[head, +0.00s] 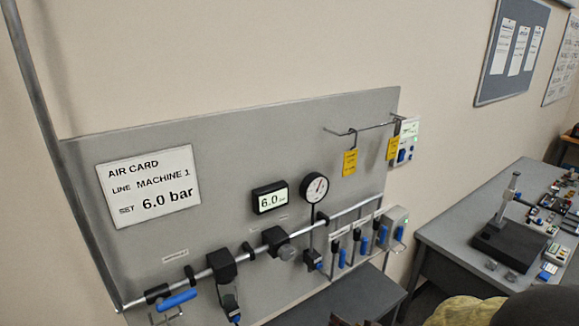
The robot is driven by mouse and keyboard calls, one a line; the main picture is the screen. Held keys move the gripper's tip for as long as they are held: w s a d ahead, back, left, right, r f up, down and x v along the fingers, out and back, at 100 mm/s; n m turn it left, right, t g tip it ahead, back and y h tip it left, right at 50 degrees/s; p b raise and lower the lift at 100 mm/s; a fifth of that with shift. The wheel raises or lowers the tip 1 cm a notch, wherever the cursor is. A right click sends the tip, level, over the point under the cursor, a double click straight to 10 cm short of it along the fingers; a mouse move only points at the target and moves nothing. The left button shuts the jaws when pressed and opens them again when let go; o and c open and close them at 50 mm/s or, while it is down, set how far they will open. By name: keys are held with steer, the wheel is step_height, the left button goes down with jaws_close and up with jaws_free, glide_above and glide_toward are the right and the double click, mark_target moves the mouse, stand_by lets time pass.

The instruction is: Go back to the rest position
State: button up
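My gripper is not seen in the head view, so its opening and anything in it cannot be told. A grey panel (240,150) on the wall fills the middle of the view. It carries an air card (150,186) reading "LINE MACHINE 1, SET 6.0 bar". A digital display (270,198) on it reads 6.0. A round dial gauge (314,188) stands right of the display. A pipe with a blue-handled valve (177,300), a black regulator (221,265) and several blue-handled fittings (363,243) runs along the lower part.
Yellow tags (350,162) hang from a rail at the panel's upper right. A grey bench (455,240) at right holds a dark-based stand (507,246) and small parts. A grey surface (360,297) lies below the panel. Unclear olive (465,312) and dark (545,306) shapes cover the lower right corner.

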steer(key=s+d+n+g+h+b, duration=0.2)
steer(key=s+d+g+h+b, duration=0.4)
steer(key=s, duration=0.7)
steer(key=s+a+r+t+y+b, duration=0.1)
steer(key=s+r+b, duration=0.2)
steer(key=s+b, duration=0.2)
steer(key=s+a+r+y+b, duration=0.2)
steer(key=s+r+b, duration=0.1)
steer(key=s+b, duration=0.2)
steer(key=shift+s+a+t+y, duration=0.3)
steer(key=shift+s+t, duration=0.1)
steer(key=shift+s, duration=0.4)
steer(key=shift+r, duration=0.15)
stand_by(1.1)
